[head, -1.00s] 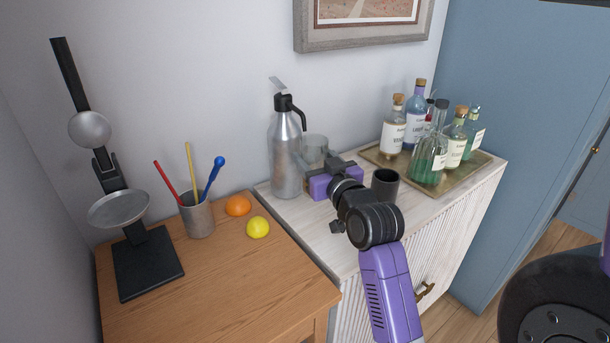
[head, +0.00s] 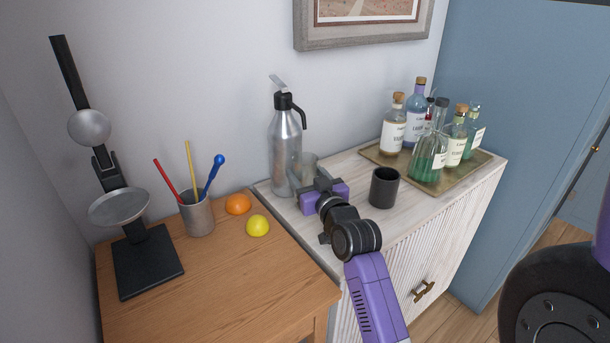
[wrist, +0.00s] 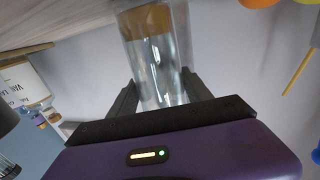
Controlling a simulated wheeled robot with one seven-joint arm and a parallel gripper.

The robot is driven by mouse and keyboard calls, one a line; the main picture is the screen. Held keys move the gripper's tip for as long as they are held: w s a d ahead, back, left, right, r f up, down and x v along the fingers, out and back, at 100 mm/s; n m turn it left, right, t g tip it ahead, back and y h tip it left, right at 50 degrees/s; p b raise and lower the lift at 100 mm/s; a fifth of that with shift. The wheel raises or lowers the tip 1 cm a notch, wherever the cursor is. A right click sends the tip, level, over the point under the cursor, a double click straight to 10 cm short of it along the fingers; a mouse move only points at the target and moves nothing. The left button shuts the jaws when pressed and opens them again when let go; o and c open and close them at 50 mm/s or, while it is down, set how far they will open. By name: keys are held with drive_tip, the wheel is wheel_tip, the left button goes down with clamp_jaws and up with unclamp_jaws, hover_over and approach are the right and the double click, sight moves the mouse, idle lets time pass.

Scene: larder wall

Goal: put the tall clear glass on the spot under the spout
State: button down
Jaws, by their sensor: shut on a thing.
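The tall clear glass (head: 308,166) is between the fingers of my gripper (wrist: 158,88), which is shut on it. The glass also shows in the wrist view (wrist: 160,55), where it looks about upright relative to the fingers. In the head view it is just right of the silver siphon bottle (head: 284,155), below its black spout (head: 302,118). My gripper hides the glass's lower part and the spot under the spout. I cannot tell whether the base touches the cabinet top or whether the glass touches the siphon.
A dark cup (head: 384,188) stands close to the right of my gripper on the pale cabinet top (head: 418,196). A brass tray (head: 456,186) with several bottles is farther right. An orange (head: 238,204), a lemon (head: 258,226) and a pencil cup (head: 197,216) are on the wooden table.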

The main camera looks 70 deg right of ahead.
drive_tip(key=shift+w, duration=0.1)
drive_tip(key=shift+f, duration=0.2)
drive_tip(key=shift+c, duration=2.3)
unclamp_jaws()
